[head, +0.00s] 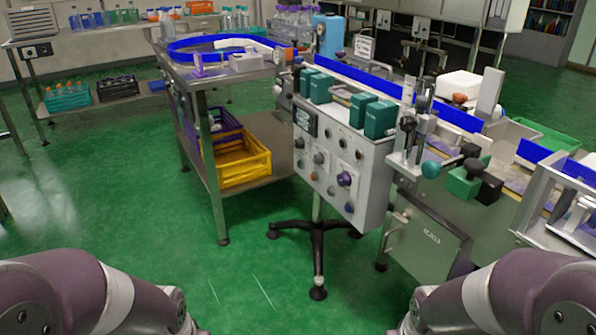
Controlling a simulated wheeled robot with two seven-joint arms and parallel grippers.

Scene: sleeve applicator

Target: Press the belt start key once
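A pale grey control box (376,188) stands right of the picture's middle on a black-footed stand. The lettering is too small to read, so I cannot tell which control is the belt start key. My two purple arms come in at the bottom left and bottom right corners, well short of the box. Both grippers are out of the picture.
Green boxes (381,119) sit along the control box's top. To its right is the machine with blue guide rails (457,116) and projecting knobs (431,169). To its left, a steel table holds a yellow crate (243,168) on its shelf. Green floor (240,280) in front is clear.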

